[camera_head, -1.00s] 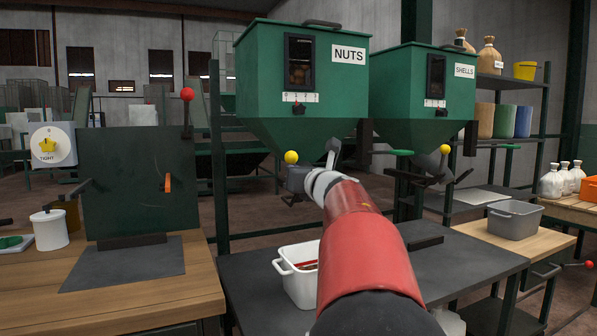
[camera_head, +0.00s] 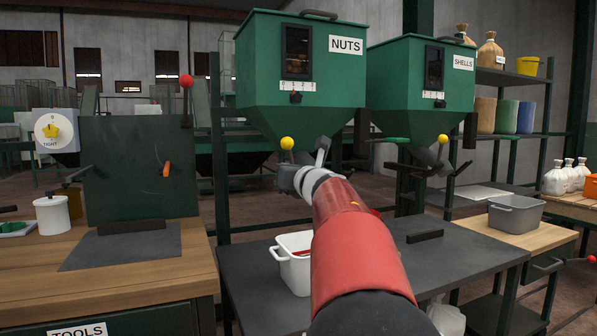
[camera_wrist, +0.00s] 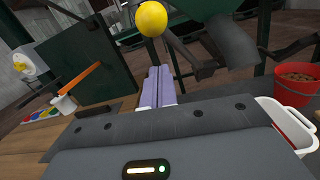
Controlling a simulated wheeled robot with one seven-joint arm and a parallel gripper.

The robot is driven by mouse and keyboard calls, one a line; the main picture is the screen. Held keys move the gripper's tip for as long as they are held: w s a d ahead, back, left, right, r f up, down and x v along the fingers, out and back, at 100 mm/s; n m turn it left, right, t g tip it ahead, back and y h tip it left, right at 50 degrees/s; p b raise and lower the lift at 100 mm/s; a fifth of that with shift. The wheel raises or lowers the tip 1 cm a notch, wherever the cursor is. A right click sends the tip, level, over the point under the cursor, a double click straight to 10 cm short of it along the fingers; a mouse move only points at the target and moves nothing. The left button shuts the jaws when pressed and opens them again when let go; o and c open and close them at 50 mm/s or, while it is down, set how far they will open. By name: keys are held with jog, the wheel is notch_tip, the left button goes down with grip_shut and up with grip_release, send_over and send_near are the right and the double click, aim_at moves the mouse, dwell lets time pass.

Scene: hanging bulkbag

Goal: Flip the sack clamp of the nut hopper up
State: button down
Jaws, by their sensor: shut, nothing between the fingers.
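The nut hopper (camera_head: 300,70) is the green bin labelled NUTS, hanging left of centre in the head view. Its sack clamp has a yellow ball knob (camera_head: 287,143) below the funnel; the rest of the clamp is mostly hidden behind my arm. In the wrist view the yellow knob (camera_wrist: 151,18) is near the top, with a dark lever (camera_wrist: 188,54) close to it at right and the grey spout (camera_wrist: 232,40) further right. My gripper (camera_wrist: 158,85) is shut and empty, its pale purple fingers just below the knob in that picture. I see no clear contact.
A second hopper, labelled SHELLS (camera_head: 424,85), hangs at right with its own yellow knob (camera_head: 443,139). A white tub (camera_head: 287,274) stands on the dark table below. A green upright panel (camera_head: 140,180) is at left. A red bucket (camera_wrist: 293,88) shows in the wrist view.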

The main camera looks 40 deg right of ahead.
jog(key=s+a+r+p, duration=0.1)
jog(key=s+r, duration=0.3)
jog(key=s, duration=0.5)
jog(key=shift+r+p, duration=0.15)
jog(key=shift+p, duration=0.6)
jog(key=s+a+f+m+g+y, duration=0.1)
jog(key=s+a+f+m+g, duration=0.3)
jog(key=s+a+f+m, duration=0.3)
jog(key=s+a+f+m+g+y, duration=0.1)
jog(key=s+a+f+m+g, duration=0.3)
jog(key=s+a+f+m, duration=0.4)
jog(key=s+a+f+m+g+y, duration=0.1)
jog(key=s+a+f+m+g, duration=0.4)
jog(key=a+f+m, duration=0.8)
jog(key=s+f+m, duration=0.3)
jog(key=f+m, duration=0.1)
jog(key=f, duration=0.3)
jog(key=shift+f+m+y, duration=0.3)
